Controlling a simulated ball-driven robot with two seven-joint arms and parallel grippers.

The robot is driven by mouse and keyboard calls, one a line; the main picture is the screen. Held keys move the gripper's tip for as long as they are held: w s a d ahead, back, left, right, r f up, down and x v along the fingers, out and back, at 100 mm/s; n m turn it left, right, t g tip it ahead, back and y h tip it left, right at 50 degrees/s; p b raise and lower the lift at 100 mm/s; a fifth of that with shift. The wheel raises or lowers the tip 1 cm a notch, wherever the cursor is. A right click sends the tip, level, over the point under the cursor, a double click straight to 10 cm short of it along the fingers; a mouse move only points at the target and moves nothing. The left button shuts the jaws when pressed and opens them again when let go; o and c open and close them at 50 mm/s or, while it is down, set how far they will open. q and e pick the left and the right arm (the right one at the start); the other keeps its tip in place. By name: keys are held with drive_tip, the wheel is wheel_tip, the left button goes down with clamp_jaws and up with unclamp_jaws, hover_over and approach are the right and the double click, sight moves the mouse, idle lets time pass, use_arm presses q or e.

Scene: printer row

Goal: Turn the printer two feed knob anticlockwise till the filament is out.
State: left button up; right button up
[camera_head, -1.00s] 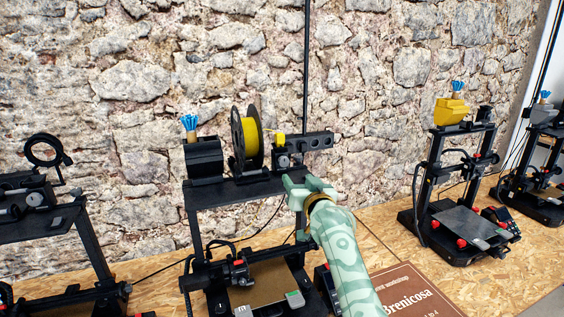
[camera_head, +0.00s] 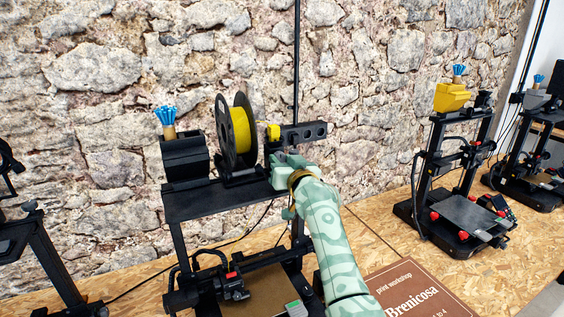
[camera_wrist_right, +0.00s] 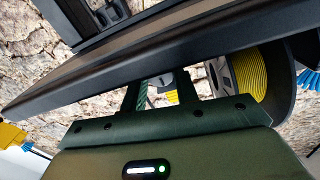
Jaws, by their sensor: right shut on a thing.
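Printer two is the black frame (camera_head: 195,203) in the middle of the head view. A spool of yellow filament (camera_head: 241,131) stands on its top shelf and shows in the wrist view (camera_wrist_right: 248,74). A small yellow part (camera_head: 273,132) sits right of the spool, on the feeder beside a dark bar. My right gripper (camera_head: 280,163) is at the feeder, just below the yellow part, and is shut on the feed knob. The gripper hides the knob in the head view. In the wrist view the fingers (camera_wrist_right: 160,88) reach up past the dark shelf edge. My left gripper is out of view.
A dark box with a cup of blue pieces (camera_head: 166,118) stands left of the spool. Another printer with a yellow print (camera_head: 452,98) stands to the right. A brown sign (camera_head: 402,287) lies on the chipboard bench at the front. A stone wall is behind.

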drive_tip(key=shift+c, duration=1.3)
drive_tip(key=n, duration=0.4)
drive_tip(key=o, duration=1)
drive_tip(key=shift+f, duration=0.1)
drive_tip(key=p+v, duration=0.2)
drive_tip(key=v, duration=1.4)
drive_tip(key=shift+s+f+p, duration=0.1)
drive_tip(key=shift+f+p, duration=0.1)
drive_tip(key=shift+p, duration=0.2)
drive_tip(key=shift+d, duration=0.1)
